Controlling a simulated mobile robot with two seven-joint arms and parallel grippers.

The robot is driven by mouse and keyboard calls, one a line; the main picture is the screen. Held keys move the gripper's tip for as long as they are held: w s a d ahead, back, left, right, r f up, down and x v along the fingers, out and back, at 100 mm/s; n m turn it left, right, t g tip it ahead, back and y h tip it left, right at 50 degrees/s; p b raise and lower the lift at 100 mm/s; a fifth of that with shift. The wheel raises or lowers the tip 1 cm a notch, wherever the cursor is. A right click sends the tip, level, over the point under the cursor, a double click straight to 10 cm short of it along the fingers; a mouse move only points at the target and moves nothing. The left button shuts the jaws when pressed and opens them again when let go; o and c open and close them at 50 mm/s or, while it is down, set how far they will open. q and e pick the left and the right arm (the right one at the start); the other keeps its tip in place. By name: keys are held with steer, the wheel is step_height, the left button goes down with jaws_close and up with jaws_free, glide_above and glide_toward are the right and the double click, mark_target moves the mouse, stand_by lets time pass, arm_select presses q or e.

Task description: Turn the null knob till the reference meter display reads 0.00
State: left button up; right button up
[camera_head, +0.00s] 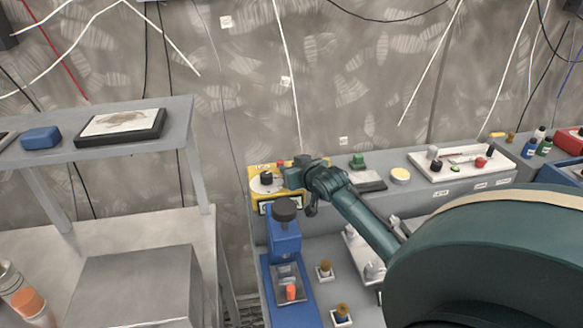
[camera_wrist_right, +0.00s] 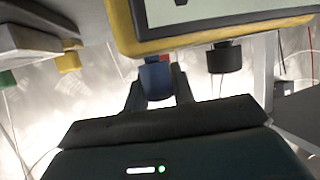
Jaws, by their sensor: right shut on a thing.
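The yellow-framed meter box (camera_head: 256,196) stands at the left end of the grey bench ledge. Its pale display (camera_head: 266,208) is small in the head view, and I cannot read its figures. A dark knob (camera_head: 267,178) stands on its face and is probably the black knob (camera_wrist_right: 223,59) in the wrist view. A blue knob (camera_wrist_right: 156,78) sits beside it. My right gripper (camera_wrist_right: 158,88) is shut on the blue knob, with a finger on each side. In the head view my right gripper (camera_head: 298,174) reaches the box's right side and hides that part. My left gripper is out of view.
A blue device with a dark round top (camera_head: 285,235) stands just in front of the meter box. A white tray (camera_head: 440,168) with small parts lies farther right on the ledge. A grey table and shelf (camera_head: 180,130) stand at left.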

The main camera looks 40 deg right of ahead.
steer(key=o, duration=0.7)
steer(key=v, duration=1.3)
steer(key=shift+b, duration=0.4)
steer(key=shift+s, duration=0.1)
